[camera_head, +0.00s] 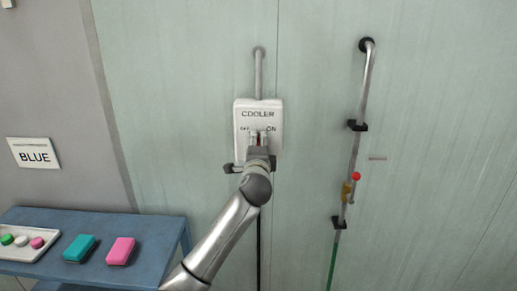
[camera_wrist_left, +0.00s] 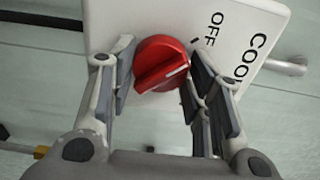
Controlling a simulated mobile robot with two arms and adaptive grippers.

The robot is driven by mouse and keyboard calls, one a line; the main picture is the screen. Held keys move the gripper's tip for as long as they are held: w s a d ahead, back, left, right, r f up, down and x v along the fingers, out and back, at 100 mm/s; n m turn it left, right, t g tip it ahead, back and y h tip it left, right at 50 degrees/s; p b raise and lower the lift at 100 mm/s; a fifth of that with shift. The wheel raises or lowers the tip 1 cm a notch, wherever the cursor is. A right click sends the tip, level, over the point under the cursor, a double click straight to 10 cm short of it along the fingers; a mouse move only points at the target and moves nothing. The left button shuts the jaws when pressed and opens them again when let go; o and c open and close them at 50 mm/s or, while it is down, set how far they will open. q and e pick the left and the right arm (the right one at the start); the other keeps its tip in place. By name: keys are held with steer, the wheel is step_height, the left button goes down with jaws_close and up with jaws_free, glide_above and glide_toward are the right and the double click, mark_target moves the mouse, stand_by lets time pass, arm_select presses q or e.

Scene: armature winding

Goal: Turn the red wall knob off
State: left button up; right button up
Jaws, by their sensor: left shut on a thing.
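The white cooler box (camera_head: 243,113) is on the wall, with OFF on the left and ON on the right under the word COOLER. My left gripper (camera_head: 258,143) is at the front of the box and mostly hides the knob in the head view. In the left wrist view the red knob (camera_wrist_left: 155,60) sits between the two fingers, which are shut on it. The knob's white mark points right in that view, below the OFF label (camera_wrist_left: 213,28). The ON label is hidden there. My right gripper is not in view.
A pipe with a small red-ended valve (camera_head: 355,177) runs down the wall at right. A blue table (camera_head: 150,226) at lower left bears a tray (camera_head: 18,254), a teal block (camera_head: 80,248) and a pink block (camera_head: 121,250). A BLUE sign (camera_head: 34,153) hangs above it.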

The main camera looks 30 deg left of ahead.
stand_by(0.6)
arm_select(q)
steer(key=o, duration=1)
steer(key=shift+w, duration=0.1)
steer(key=v, duration=1.2)
